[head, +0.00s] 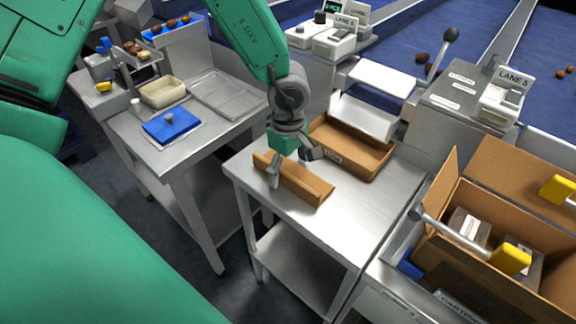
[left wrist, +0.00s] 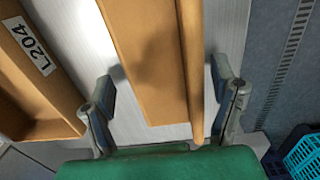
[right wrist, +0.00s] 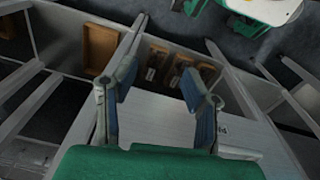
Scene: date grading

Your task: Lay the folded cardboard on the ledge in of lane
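The folded cardboard (head: 305,189), a long brown piece with a raised fold, lies on a small steel table (head: 385,205). It also shows in the left wrist view (left wrist: 145,60). My left gripper (head: 292,164) is just over it. In the left wrist view its fingers (left wrist: 165,95) are apart, one on each side of the cardboard, with gaps showing on both sides. My right gripper (right wrist: 159,88) shows only in its wrist view, with its fingers apart and nothing between them. Pale metal panels (head: 362,117) stand at the lane's near end; I cannot tell which surface is the ledge.
A brown open tray (head: 375,166) labelled L204 sits just behind the cardboard, close to the left gripper. A large open carton (head: 448,255) with dark boxes stands at right. Another steel table (head: 190,142) with a blue item (head: 172,127) is at left. The small table's front right is clear.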

